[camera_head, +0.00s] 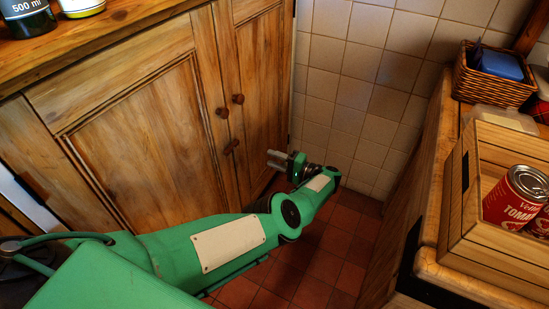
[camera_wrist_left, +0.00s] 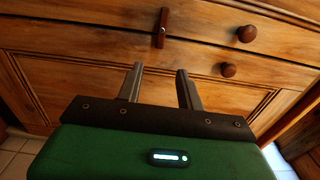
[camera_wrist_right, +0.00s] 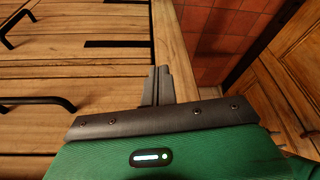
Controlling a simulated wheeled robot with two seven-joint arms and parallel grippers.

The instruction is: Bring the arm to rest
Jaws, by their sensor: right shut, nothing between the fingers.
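My green left arm reaches in from the left in the head view and bends down over the tiled floor. Its left gripper (camera_head: 270,159) is in front of the wooden cabinet, near the white tiled wall. In the left wrist view the left gripper (camera_wrist_left: 158,70) has its two grey fingers apart with nothing between them, facing the cabinet front (camera_wrist_left: 75,45). In the right wrist view the right gripper (camera_wrist_right: 158,70) has its fingers together and empty, beside the edge of a slatted wooden surface (camera_wrist_right: 90,70). The right arm is not visible in the head view.
The cabinet (camera_head: 140,130) with round knobs stands at left, with bottles (camera_head: 28,17) on its top. At right, a wooden counter (camera_head: 435,255) carries a slatted crate (camera_head: 458,200) with red tomato cans (camera_head: 517,196) and a wicker basket (camera_head: 490,88). Red floor (camera_head: 310,265) lies between.

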